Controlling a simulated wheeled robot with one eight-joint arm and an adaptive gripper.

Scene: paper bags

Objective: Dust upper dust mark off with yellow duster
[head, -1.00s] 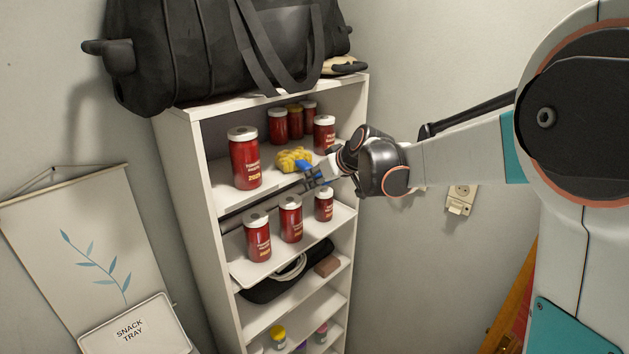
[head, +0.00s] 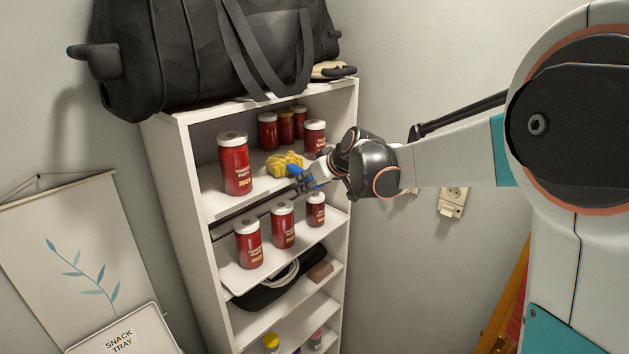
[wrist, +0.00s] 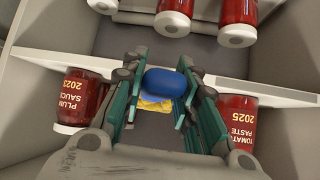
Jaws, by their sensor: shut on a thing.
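The yellow duster has a fluffy yellow head (head: 284,163) and a blue handle. My gripper (head: 303,178) is shut on the blue handle, which shows between the green-sided fingers in the wrist view (wrist: 166,82). The yellow head is just inside the front of the upper open shelf (head: 216,203), between the tall front red jar (head: 234,163) and the right front jar (head: 315,138). In the wrist view a bit of yellow (wrist: 155,103) shows beyond the handle. I cannot make out the upper dust mark; whether the duster head touches a surface is unclear.
More red jars (head: 268,131) stand at the back of that shelf, and several on the shelf below (head: 283,224). A black bag (head: 200,50) sits on top of the unit. Walls close in behind and right; a snack tray (head: 122,335) is lower left.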

